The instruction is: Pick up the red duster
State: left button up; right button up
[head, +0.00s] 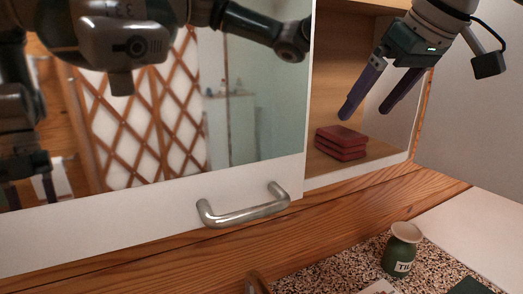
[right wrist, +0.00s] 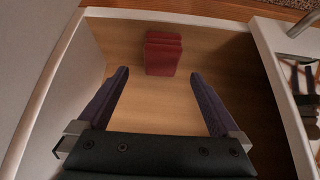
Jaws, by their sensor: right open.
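A red duster (head: 341,142), looking like a stack of flat folded red layers, lies on the floor of an open wooden cabinet compartment (head: 385,140). In the right wrist view the duster (right wrist: 163,53) is near the compartment's back, ahead of the fingertips and roughly midway between them. My right gripper (head: 364,112) is open and empty, with its two purple fingers apart, above the duster in the head view. In the right wrist view the gripper (right wrist: 159,73) points into the compartment and does not visibly touch the duster. My left gripper does not show directly.
A mirrored door (head: 255,110) with a metal handle (head: 240,212) covers the left side and reflects dark robot parts and a lattice wall. Light compartment walls (right wrist: 285,90) flank the right gripper. A green jar (head: 402,255) stands on a speckled surface (head: 335,275) below.

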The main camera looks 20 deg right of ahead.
aim_at(345, 133)
jog(key=x, duration=0.3)
jog(key=shift+a+p, duration=0.1)
jog(key=shift+p, duration=0.25)
jog(key=p+x, duration=0.1)
jog(key=x, duration=0.3)
jog(key=shift+w+a+r, duration=0.15)
jog(key=shift+w+f, duration=0.35)
jog(key=shift+f, duration=0.25)
jog(key=c, duration=1.3)
jog(key=shift+o, duration=0.2)
jog(key=shift+r+p, duration=0.1)
jog(key=shift+p, duration=0.25)
